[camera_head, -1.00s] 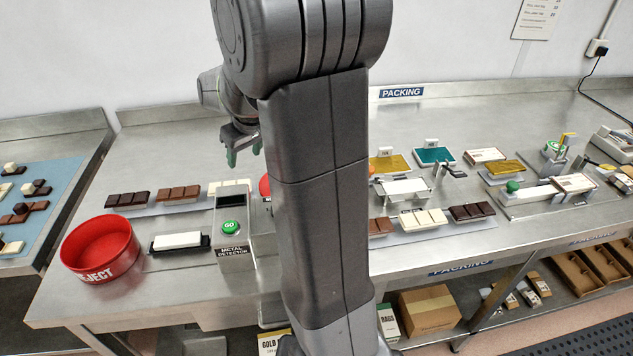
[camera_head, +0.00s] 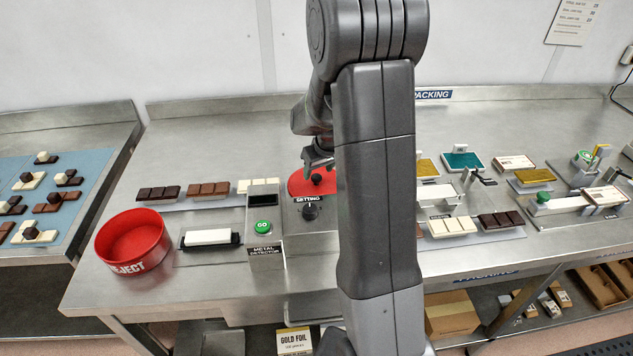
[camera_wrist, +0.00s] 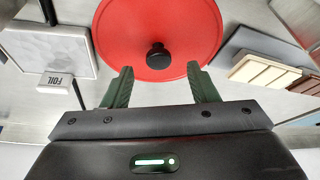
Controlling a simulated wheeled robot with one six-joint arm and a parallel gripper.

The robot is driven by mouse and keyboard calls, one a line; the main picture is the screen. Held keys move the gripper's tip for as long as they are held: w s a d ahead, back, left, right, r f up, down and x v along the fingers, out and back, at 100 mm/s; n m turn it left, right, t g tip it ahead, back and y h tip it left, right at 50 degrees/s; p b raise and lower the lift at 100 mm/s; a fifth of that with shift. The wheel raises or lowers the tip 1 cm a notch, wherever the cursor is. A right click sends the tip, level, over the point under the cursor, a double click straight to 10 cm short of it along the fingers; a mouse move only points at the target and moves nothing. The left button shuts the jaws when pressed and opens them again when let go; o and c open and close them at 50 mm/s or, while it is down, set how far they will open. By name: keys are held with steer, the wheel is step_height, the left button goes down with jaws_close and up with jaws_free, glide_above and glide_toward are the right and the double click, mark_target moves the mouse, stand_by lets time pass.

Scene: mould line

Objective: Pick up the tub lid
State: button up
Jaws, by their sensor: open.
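The tub lid is a red disc with a black knob. In the head view the red lid (camera_head: 300,183) sits on the bench unit marked SETTING, partly hidden by my arm. In the wrist view the lid (camera_wrist: 160,25) fills the top middle, and its black knob (camera_wrist: 158,56) lies just beyond and between my fingertips. My gripper (camera_wrist: 161,80) is open and empty, with green fingers spread either side of the knob's line. In the head view my gripper (camera_head: 318,160) is just above the lid.
A red REJECT bin (camera_head: 133,240) stands at the left. A metal detector (camera_head: 263,225) with a green GO button stands left of the lid. Chocolate bars lie along the bench, some beside the lid in the wrist view (camera_wrist: 265,73). A FOIL holder (camera_wrist: 45,52) is at left there.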

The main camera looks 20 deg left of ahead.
mark_target(316, 176)
steer(key=shift+x, duration=1.6)
steer(key=shift+c, duration=0.4)
steer(key=c, duration=1)
steer(key=shift+o, duration=0.2)
